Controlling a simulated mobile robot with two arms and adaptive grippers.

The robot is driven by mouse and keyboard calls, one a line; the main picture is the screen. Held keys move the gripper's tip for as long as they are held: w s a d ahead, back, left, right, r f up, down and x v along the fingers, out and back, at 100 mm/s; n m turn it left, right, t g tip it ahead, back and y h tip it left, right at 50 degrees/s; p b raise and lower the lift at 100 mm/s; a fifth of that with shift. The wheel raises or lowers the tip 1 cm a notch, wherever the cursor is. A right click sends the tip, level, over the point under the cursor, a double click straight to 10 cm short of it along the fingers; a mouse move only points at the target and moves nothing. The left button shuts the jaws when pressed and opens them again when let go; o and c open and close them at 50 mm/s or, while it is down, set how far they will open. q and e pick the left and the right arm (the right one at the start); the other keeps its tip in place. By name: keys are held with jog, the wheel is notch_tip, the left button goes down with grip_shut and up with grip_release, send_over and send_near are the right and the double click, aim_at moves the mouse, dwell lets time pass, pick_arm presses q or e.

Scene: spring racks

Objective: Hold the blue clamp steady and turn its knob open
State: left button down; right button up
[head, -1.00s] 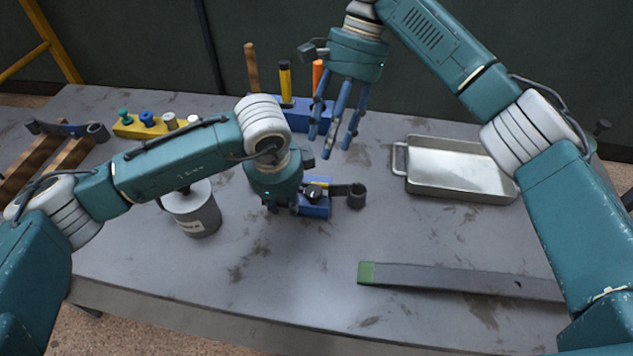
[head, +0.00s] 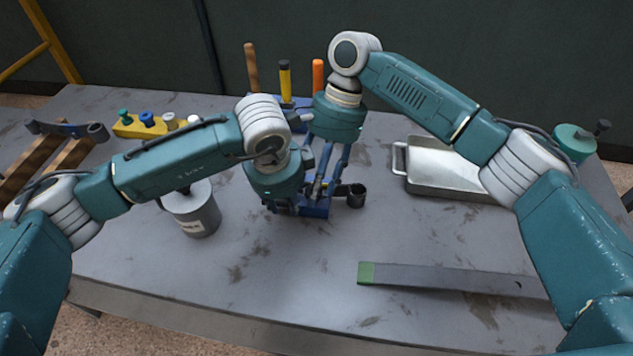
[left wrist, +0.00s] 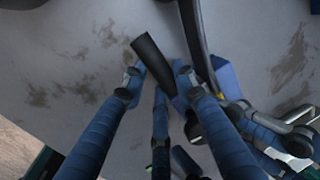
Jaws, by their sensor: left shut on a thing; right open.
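The blue clamp (head: 317,209) stands on the middle of the table, with a dark arm and round end (head: 356,195) sticking out to its right. My left gripper (head: 284,206) is at its left side, low to the table. In the left wrist view its fingers (left wrist: 158,78) close around a dark bar (left wrist: 151,60) beside the clamp's blue body (left wrist: 226,76). My right gripper (head: 323,188) is open and points down over the clamp, its fingers around the knob area. The knob is mostly hidden by these fingers; I cannot tell whether they touch it.
A grey canister (head: 196,213) stands left of the clamp. A metal tray (head: 450,190) is at right, and a grey bar with a green end (head: 440,278) lies in front. A blue rack with upright handles (head: 284,82) and a yellow rack (head: 132,127) stand behind.

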jog(key=c, duration=1.1)
jog(key=shift+c, duration=0.2)
jog(key=shift+w+n, duration=0.1)
jog(key=shift+n, duration=0.2)
jog(key=n+h, duration=0.1)
jog(key=n, duration=0.2)
jog(key=shift+w+a+g, duration=0.1)
jog(key=shift+a+g, duration=0.05)
jog(key=shift+g, duration=0.15)
jog(key=shift+a+n+h, duration=0.1)
jog(key=shift+n+h, duration=0.6)
jog(key=shift+n, duration=1.2)
jog(key=o, duration=1.1)
jog(key=shift+o, duration=0.2)
